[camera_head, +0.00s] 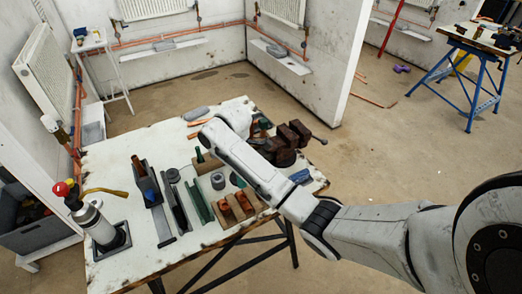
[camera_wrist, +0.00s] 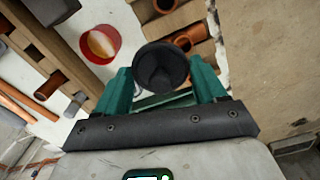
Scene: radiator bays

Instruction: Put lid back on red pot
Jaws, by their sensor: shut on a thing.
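My gripper (camera_wrist: 160,88) has green fingers, shut on a dark round lid (camera_wrist: 161,68) with a raised middle. The lid is held in front of the wrist camera. The open red pot (camera_wrist: 114,34) stands beyond it, up and to the left in the wrist view, with pale tan contents showing. The lid and pot are apart in the picture; the height between them is hard to judge. In the head view my arm crosses the worktable, and I cannot make out the fingers, lid or red pot there.
The white worktable (camera_head: 110,167) carries a vise (camera_head: 293,135) at the right, a wooden box of copper fittings (camera_head: 237,207), a long dark tray (camera_head: 147,180) and a cylinder with a red knob (camera_head: 92,218). Copper pipes (camera_wrist: 20,98) lie left in the wrist view.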

